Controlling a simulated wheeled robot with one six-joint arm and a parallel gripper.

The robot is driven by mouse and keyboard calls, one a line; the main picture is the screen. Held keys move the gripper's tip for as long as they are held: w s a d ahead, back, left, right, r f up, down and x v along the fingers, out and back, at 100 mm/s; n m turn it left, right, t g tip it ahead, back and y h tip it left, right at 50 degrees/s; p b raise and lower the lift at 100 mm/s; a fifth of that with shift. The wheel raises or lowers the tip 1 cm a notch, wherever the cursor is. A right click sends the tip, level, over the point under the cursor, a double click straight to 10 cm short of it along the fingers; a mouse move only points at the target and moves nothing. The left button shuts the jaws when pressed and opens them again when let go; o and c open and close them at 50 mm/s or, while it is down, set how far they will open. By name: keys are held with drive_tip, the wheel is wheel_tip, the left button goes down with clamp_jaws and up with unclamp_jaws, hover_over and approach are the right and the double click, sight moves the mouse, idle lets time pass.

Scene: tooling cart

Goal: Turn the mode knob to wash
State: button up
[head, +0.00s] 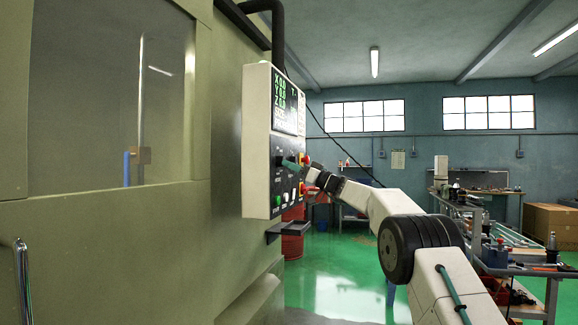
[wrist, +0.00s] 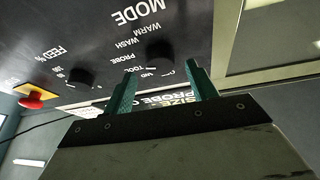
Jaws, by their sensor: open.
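The mode knob (wrist: 158,84) is a dark round knob on the black control panel in the wrist view, under the upside-down word MODE. Around it are the printed labels WARM, WASH, PROBE and TOOL, and one more that I read in part. The WASH label (wrist: 127,43) is bare and readable. I cannot tell which label the knob's pointer faces. My gripper (wrist: 160,70) is open, its two teal fingers on either side of the knob in this view; contact is not clear.
A feed knob (wrist: 80,78) and a red emergency stop button (wrist: 34,98) are beside the mode knob. The cream control box (head: 257,150) hangs on the green machine (head: 120,225), with a small shelf (head: 287,229) below it. A tool cart (head: 500,268) stands at the right.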

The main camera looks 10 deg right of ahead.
sight(281, 161)
drive_tip(key=shift+x, duration=1.05)
drive_tip(key=c, duration=1)
drive_tip(key=shift+s+m+t, duration=0.1)
drive_tip(key=shift+m+t, duration=0.2)
drive_tip(key=shift+m, duration=0.1)
drive_tip(key=shift+s+a+r+m+t+h, duration=0.1)
drive_tip(key=shift+m+t+h, duration=0.15)
drive_tip(key=shift+m+h, duration=0.85)
drive_tip(key=shift+d+r+m+t+h, duration=0.1)
drive_tip(key=shift+m+t+h, duration=0.2)
drive_tip(key=shift+m, duration=1.45)
drive_tip(key=shift+s+a+m+t+h, duration=0.1)
drive_tip(key=shift+m+t+h, duration=0.15)
drive_tip(key=shift+m+h, duration=0.85)
drive_tip(key=shift+m, duration=0.55)
